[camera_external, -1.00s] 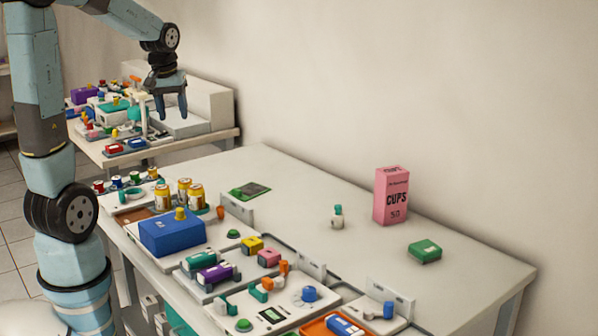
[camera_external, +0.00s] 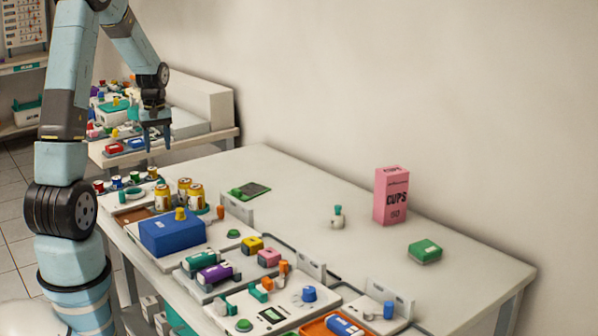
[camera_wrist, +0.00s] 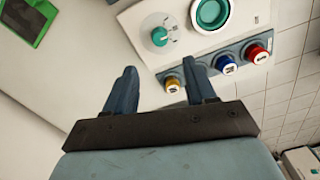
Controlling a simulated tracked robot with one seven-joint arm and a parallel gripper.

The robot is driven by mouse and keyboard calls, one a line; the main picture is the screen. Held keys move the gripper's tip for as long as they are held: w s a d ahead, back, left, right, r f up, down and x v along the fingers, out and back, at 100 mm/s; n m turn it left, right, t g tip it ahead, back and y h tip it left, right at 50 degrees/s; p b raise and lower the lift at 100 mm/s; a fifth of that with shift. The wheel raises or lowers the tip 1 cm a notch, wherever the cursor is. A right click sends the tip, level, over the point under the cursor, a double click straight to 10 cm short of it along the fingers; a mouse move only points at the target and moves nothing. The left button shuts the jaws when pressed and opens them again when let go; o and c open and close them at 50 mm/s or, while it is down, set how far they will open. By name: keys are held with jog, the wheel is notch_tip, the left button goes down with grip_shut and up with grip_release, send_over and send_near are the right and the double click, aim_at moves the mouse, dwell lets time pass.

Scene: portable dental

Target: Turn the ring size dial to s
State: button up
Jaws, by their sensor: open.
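A teal dial (camera_wrist: 159,36) with printed marks around it stands on a white panel (camera_wrist: 180,47) in the wrist view. The marks are too small to read, so I cannot tell its setting. A teal ring-shaped part (camera_wrist: 210,13) sits beside it. In the external view the same panel (camera_external: 145,191) is at the table's far left end, with the ring part (camera_external: 131,194). My gripper (camera_external: 155,149) is open and empty above that end, apart from the dial. In the wrist view its fingers (camera_wrist: 158,68) point toward the panel, with the dial beyond the fingertips.
Spools with yellow (camera_wrist: 172,84), blue (camera_wrist: 226,64) and red (camera_wrist: 258,54) caps line the panel edge. Gold-topped cans (camera_external: 184,189) and a blue box (camera_external: 172,232) stand close by. The table's back middle is mostly clear.

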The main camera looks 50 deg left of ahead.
aim_at(161, 180)
notch_tip(161, 180, down, 11)
jog(key=shift+f, duration=0.2)
dwell(0.4)
grip_shut()
dwell(0.3)
